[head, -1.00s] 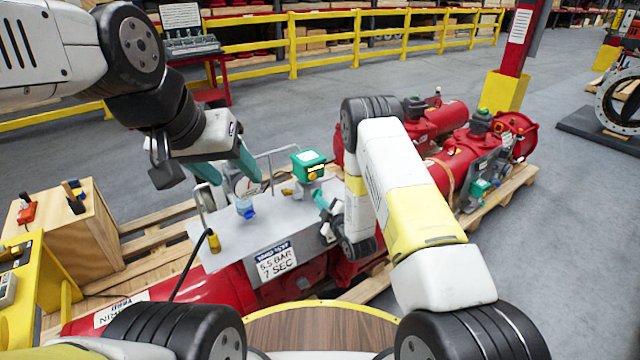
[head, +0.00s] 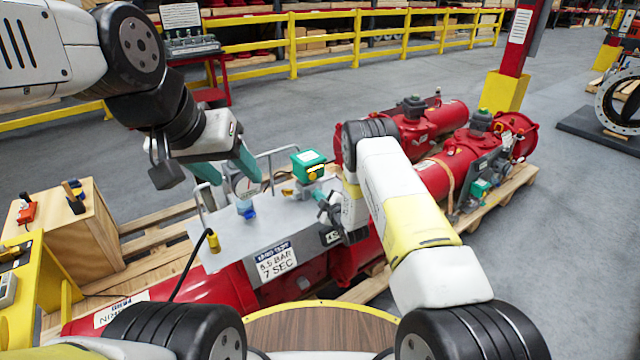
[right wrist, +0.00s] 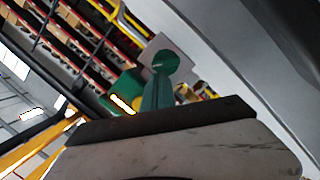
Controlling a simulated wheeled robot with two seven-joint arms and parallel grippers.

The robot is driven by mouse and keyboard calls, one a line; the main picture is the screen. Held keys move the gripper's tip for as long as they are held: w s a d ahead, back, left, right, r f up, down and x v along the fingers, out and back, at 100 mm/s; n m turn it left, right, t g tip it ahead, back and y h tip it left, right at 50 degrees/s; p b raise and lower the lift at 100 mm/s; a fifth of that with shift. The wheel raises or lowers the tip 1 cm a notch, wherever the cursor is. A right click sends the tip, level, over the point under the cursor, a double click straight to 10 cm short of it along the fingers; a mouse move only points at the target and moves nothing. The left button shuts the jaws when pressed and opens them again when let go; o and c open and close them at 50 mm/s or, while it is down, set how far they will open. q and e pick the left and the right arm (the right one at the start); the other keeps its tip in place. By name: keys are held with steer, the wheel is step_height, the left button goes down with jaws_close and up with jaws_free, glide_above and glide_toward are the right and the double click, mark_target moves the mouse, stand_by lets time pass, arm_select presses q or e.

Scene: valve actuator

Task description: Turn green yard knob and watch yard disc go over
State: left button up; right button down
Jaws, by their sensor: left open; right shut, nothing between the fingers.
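The green actuator box (head: 310,164) with a yellow indicator window stands on the grey plate of the red valve actuator. In the right wrist view this box (right wrist: 122,92) is partly hidden. My right gripper (head: 322,203) is shut and empty, low beside the box's near right side. Whether it touches the knob cannot be told.
A grey handrail (head: 282,154) rises behind the plate. A wooden box (head: 75,225) stands left. More red actuators (head: 430,122) lie behind my right arm. Floor beyond the pallet is open.

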steer(key=shift+w+d+r+m, duration=0.15)
steer(key=shift+d+m, duration=0.1)
steer(key=shift+m, duration=0.75)
steer(key=shift+w+d+m+g+y, duration=0.15)
steer(key=shift+d+m+g, duration=0.15)
steer(key=shift+m, duration=0.3)
steer(key=shift+w+d+m+g+y, duration=0.15)
steer(key=shift+m+g, duration=0.15)
steer(key=shift+m, duration=0.3)
steer(key=m, duration=0.2)
steer(key=m+g, duration=0.1)
steer(key=shift+w+d+m+y, duration=0.3)
steer(key=shift+d+y, duration=0.1)
steer(key=shift+w, duration=0.1)
